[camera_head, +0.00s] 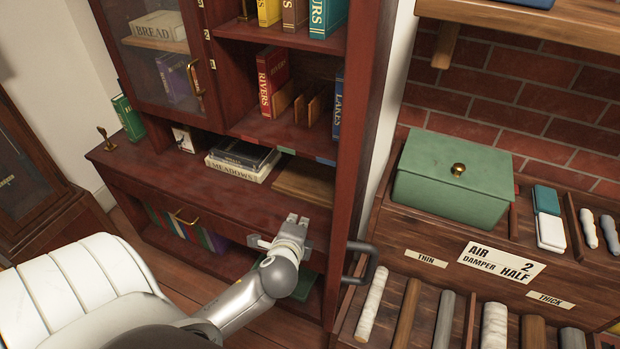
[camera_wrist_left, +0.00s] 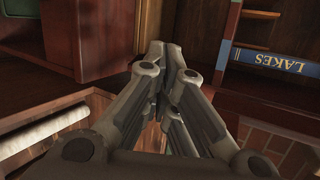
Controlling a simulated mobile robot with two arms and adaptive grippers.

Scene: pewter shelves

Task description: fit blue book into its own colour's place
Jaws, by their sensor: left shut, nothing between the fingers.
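The blue book, lettered LAKES (camera_head: 338,103), stands upright at the right end of the middle shelf, against the cabinet's side. It also shows in the left wrist view (camera_wrist_left: 270,63). A blue strip (camera_head: 326,161) is on the shelf edge below it, with green and red strips to its left. Wooden dividers (camera_head: 314,106) stand between it and the red RIVERS book (camera_head: 271,82). My left gripper (camera_head: 297,219) is shut and empty, in front of the cabinet below that shelf, apart from the book. Its closed fingers also show in the left wrist view (camera_wrist_left: 172,50). My right gripper is not in view.
Stacked books, MEADOWS (camera_head: 240,167) lowest, lie on the ledge below the shelf. A green book (camera_head: 127,116) stands at the ledge's left. A dark loop handle (camera_head: 365,262) is right of my gripper. A green box (camera_head: 453,175) stands on the right-hand rack.

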